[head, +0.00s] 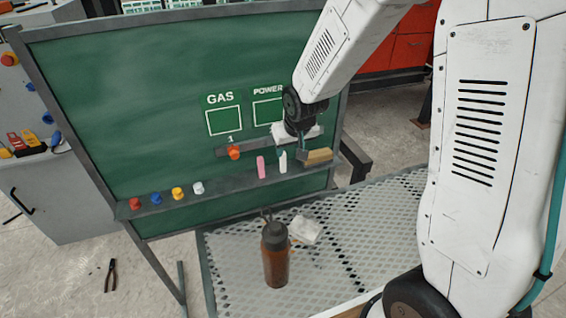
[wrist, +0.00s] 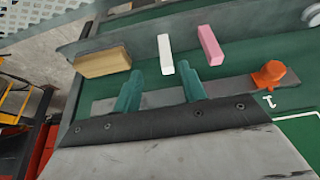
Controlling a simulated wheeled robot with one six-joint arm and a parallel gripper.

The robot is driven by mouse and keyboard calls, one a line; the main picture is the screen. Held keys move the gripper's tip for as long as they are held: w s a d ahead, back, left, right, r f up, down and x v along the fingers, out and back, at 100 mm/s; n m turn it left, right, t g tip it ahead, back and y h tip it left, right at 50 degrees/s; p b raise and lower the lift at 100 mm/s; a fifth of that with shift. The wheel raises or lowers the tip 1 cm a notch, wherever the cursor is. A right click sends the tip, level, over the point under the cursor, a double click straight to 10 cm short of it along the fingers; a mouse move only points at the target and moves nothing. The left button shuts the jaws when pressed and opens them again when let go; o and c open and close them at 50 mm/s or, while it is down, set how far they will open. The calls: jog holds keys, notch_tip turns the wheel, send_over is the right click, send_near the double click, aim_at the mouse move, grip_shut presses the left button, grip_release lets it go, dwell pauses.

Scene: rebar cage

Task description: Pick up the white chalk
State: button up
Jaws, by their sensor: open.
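The white chalk (head: 283,162) stands upright against the green board on its grey ledge, between a pink chalk (head: 261,167) and a tan block (head: 318,156). In the wrist view the white chalk (wrist: 165,53) lies just beyond the tips of my gripper (wrist: 160,70), roughly in line with the gap between its two teal fingers. The fingers are apart with nothing between them. In the head view my gripper (head: 291,147) is in front of the board just above the chalk, partly hidden by my arm. I cannot tell whether a finger touches the chalk.
The pink chalk (wrist: 210,45) and tan block (wrist: 103,62) flank the white chalk closely. An orange knob (head: 234,152) sits on a grey strip above the ledge. Several coloured knobs line the ledge's left. A brown bottle (head: 275,255) and white lump (head: 305,229) stand on the mesh table below.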

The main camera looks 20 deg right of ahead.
aim_at(284, 157)
jog(key=x, duration=0.5)
jog(key=a+x, duration=0.1)
jog(key=x, duration=0.2)
jog(key=shift+w+r, duration=0.15)
grip_shut()
